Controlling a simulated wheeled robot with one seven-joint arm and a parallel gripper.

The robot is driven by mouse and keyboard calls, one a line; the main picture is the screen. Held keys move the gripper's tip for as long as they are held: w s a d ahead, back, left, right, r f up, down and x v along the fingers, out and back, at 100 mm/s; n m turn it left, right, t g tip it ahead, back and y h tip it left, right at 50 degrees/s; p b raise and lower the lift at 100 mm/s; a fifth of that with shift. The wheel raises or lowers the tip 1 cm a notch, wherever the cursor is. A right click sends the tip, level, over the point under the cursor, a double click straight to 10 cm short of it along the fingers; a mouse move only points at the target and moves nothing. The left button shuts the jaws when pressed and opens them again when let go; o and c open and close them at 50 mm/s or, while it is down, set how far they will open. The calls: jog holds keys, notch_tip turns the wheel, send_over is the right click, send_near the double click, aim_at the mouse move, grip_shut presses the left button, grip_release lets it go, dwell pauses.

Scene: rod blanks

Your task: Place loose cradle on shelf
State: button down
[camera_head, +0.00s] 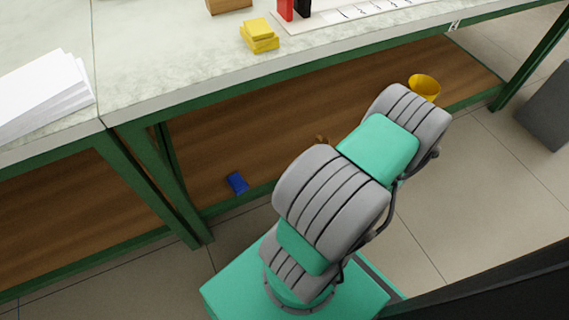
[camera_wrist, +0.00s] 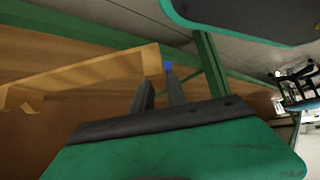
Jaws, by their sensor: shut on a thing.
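My gripper (camera_wrist: 161,84) shows in the wrist view with its two dark fingers close together. It is shut on a light wooden piece (camera_wrist: 95,71), apparently the loose cradle, which reaches left from the fingertips. The exact grip is hard to make out. The brown shelf (camera_head: 290,120) under the bench shows behind it and also in the head view. In the head view my arm hides the gripper; a small brown bit (camera_head: 320,139) shows beside the arm. A blue piece (camera_head: 237,183) lies on the shelf near its front left, and blue shows past the fingertips in the wrist view.
On the bench top (camera_head: 170,60) are a yellow stepped block (camera_head: 260,36), a wooden block (camera_head: 228,5) and a paper stack (camera_head: 45,95). A yellow cup (camera_head: 424,87) stands toward the shelf's right end. Green legs (camera_head: 160,180) and the bench edge bound the shelf opening.

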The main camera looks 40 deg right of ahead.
jog(key=w+d+f+b, duration=0.1)
jog(key=w+f+b, duration=0.1)
jog(key=w+f, duration=0.1)
jog(key=w+f+b, duration=0.2)
jog(key=w+f, duration=0.1)
jog(key=w, duration=0.1)
jog(key=w+d+f+b, duration=0.1)
jog(key=w+f+b, duration=0.1)
jog(key=w+f, duration=0.1)
jog(key=shift+w+d, duration=0.3)
jog(key=shift+w, duration=0.45)
jog(key=f+b, duration=0.3)
jog(key=shift+w+d+f, duration=0.1)
jog(key=shift+w+f, duration=0.15)
jog(key=shift+f, duration=0.1)
jog(key=shift+r, duration=0.2)
jog(key=c, duration=1.3)
grip_release()
jog(key=shift+f, duration=0.1)
jog(key=p+v, duration=0.5)
jog(key=v, duration=0.7)
jog(key=shift+p, duration=0.4)
